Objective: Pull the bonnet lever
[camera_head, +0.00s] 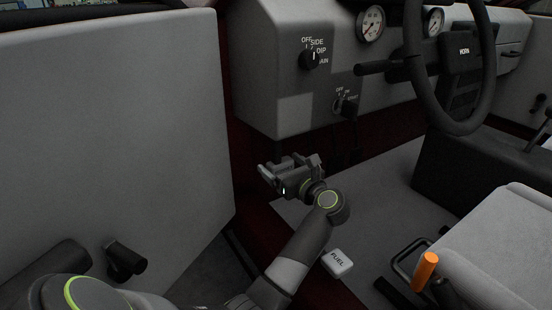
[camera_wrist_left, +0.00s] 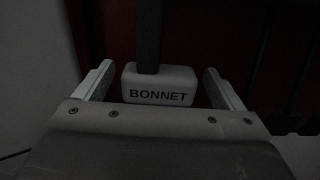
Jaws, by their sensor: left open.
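The bonnet lever (camera_wrist_left: 158,88) shows in the left wrist view as a light grey block marked BONNET on a dark upright bar. My left gripper (camera_wrist_left: 157,70) is open, with one finger on each side of the block. Dark gaps show between the fingers and the block, so neither finger appears to touch it. In the head view my left gripper (camera_head: 290,164) is under the left end of the dashboard, and the lever's label is hidden there. My right gripper is not in view.
The grey dashboard (camera_head: 285,110) with knobs overhangs my left gripper. A grey door panel (camera_head: 110,130) stands to the left. A white FUEL handle (camera_head: 338,263) lies lower, beside my forearm. The steering wheel (camera_head: 450,110), an orange-tipped lever (camera_head: 425,272) and the seat (camera_head: 500,245) are to the right.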

